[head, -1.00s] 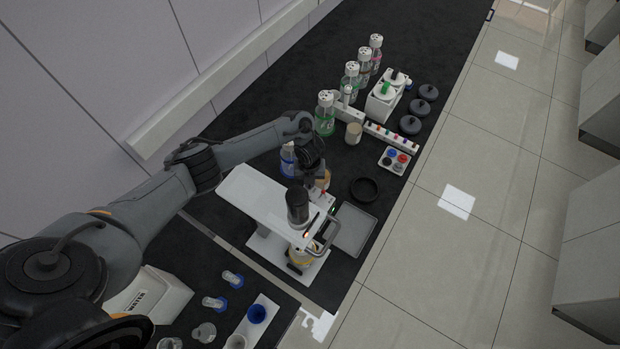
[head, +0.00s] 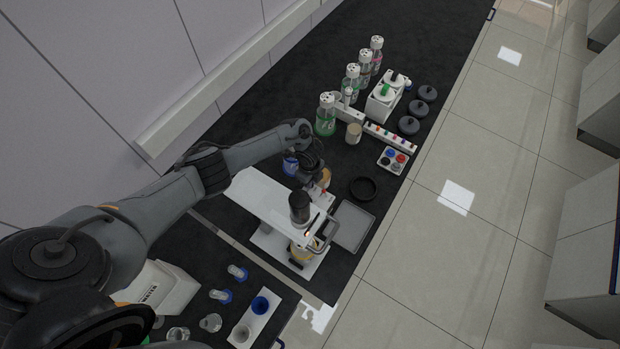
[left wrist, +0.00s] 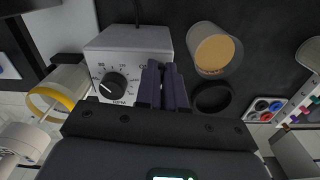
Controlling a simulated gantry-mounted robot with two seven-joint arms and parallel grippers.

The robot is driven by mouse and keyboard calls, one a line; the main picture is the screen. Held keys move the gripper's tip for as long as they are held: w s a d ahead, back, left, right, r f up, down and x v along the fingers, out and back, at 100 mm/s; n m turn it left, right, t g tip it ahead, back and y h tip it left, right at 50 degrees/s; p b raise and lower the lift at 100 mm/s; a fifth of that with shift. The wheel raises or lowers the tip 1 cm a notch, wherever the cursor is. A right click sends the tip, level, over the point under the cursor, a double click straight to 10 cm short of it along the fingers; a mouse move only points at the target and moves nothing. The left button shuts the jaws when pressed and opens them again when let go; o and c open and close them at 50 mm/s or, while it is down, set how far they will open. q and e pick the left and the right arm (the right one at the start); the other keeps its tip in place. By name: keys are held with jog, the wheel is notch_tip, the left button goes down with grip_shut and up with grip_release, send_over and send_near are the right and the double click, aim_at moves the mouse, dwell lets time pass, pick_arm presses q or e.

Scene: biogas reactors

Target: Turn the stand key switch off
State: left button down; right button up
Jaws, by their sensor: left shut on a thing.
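The stand (head: 262,197) is a white plate with a dark cylindrical motor (head: 300,208) and a curved metal handle on top. Its pale control box (left wrist: 128,65) shows in the left wrist view, with a black RPM dial (left wrist: 113,84) on its face. My left gripper (left wrist: 165,85) is shut at the right side of that face, beside the dial. What it grips is hidden by the fingers; its place fits the key switch, which I cannot see itself. In the head view, my left gripper (head: 322,188) is beside the stand, partly hidden. My right gripper is not in view.
A black ring dish (head: 363,189) and a grey tray (head: 353,226) lie right of the stand. A tan-filled cup (left wrist: 214,52) stands close to the fingers. Bottles (head: 326,115) and a colored button pad (head: 393,160) are farther back. Cups and vials crowd the front.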

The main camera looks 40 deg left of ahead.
pick_arm(q)
jog(key=shift+r+n, duration=0.1)
jog(key=shift+n, duration=0.6)
jog(key=shift+p, duration=0.3)
jog(key=c, duration=1.2)
grip_release()
jog(key=shift+c, duration=0.2)
notch_tip(320, 180, up, 11)
jog(key=shift+p, duration=0.35)
